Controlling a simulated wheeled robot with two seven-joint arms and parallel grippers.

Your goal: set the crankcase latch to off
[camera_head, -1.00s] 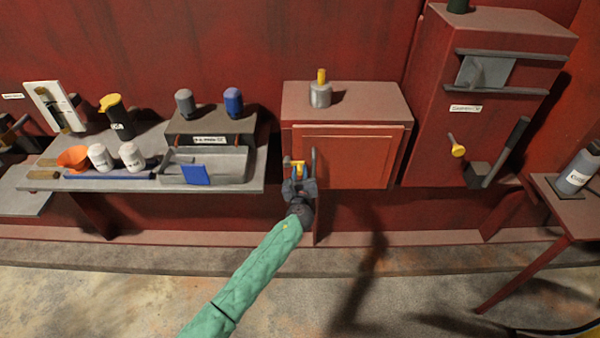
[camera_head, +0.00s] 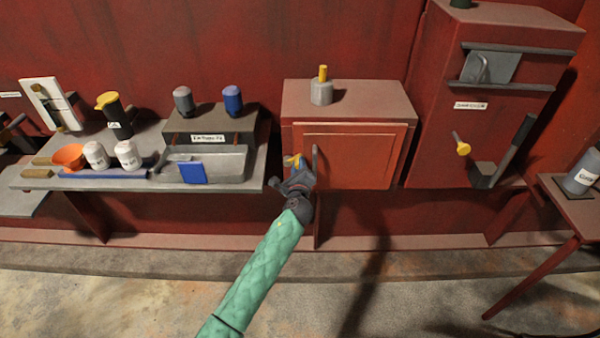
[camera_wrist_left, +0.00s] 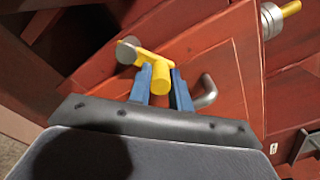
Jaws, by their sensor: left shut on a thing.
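A yellow latch handle (camera_head: 291,160) is at the left front edge of the low red cabinet (camera_head: 350,98). In the left wrist view the yellow latch (camera_wrist_left: 146,58) has a grey round end and a thick yellow grip. My left gripper (camera_head: 296,174) is shut on that grip, with its blue fingers (camera_wrist_left: 160,84) on either side. The gripper leans to the left and hides part of the latch in the head view. I cannot read a label on this latch. My right gripper is not in view.
A grey door handle (camera_head: 315,160) stands just right of my left gripper. A grey bench (camera_head: 140,184) with bottles and a tray is at left. The floor in front is clear.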

